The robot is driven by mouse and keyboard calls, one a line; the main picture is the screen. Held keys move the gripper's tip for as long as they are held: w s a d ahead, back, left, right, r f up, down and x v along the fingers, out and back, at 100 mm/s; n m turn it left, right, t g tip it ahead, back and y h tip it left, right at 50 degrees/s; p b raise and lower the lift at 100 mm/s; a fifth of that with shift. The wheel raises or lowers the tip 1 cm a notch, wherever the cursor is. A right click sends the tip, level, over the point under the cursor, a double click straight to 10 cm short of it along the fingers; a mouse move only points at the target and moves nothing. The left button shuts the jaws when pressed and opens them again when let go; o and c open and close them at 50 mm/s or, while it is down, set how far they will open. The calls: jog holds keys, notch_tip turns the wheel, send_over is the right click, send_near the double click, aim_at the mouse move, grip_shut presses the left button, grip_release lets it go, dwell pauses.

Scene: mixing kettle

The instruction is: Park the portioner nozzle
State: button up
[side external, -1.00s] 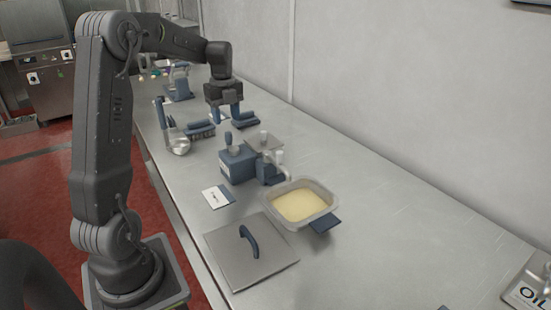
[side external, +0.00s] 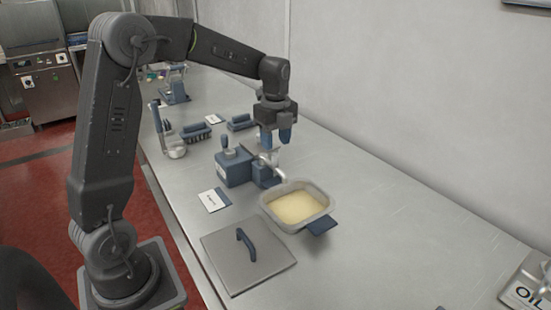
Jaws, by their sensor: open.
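The portioner is a blue box (side external: 234,168) with a blue knob on top, in the middle of the steel counter. Its silver nozzle (side external: 277,170) sits at its right side, beside the far left corner of a grey pan (side external: 325,192) of pale yellow contents. My gripper (side external: 276,145) is open, fingers pointing down, just above and behind the nozzle. Light metal shows under the fingertips; I cannot tell whether they touch it. The gripper hides part of the area behind the nozzle.
A flat steel lid (side external: 265,268) with a blue handle lies in front. A brush (side external: 195,133), a ladle (side external: 174,151) and a blue block (side external: 240,122) stand behind. The counter right of the pan is largely clear.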

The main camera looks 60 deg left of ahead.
aim_at(275, 167)
jog(key=shift+f, duration=2.9)
jog(key=shift+s+a, duration=0.1)
jog(key=c, duration=0.5)
